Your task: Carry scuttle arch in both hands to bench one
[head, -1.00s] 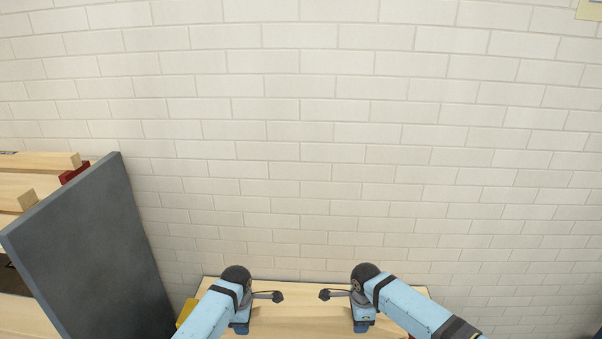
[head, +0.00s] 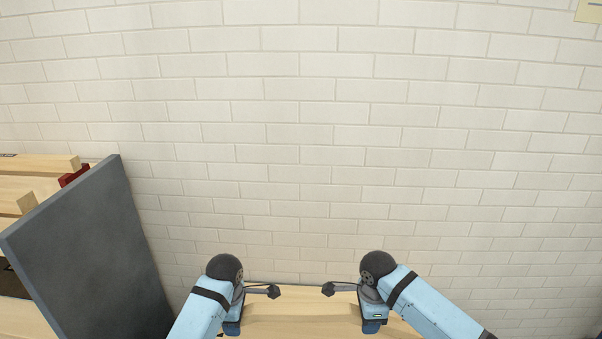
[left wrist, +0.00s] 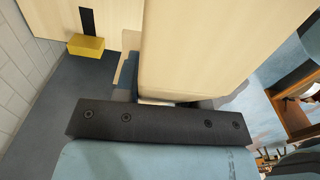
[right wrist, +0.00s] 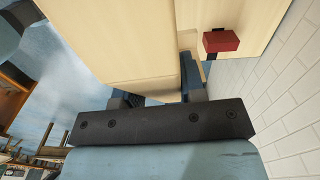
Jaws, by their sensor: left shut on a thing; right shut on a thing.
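The scuttle arch, as far as I can tell, is the pale wooden piece (head: 300,322) between my two grippers at the bottom of the head view. Its lower part is cut off by the frame. My left gripper (head: 234,320) is shut on its left side, and my right gripper (head: 373,320) is shut on its right side. Pale wood fills the jaws in the left wrist view (left wrist: 195,45) and the right wrist view (right wrist: 120,45). The fingers are partly hidden behind the wood and the dark gripper bars. I cannot make out bench one for certain.
A white brick wall (head: 300,150) rises ahead. A dark grey upright panel (head: 85,250) stands left, with wooden beams (head: 35,185) behind it. Pale wood beyond the held piece carries a yellow block (left wrist: 86,46) and a red block (right wrist: 221,41).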

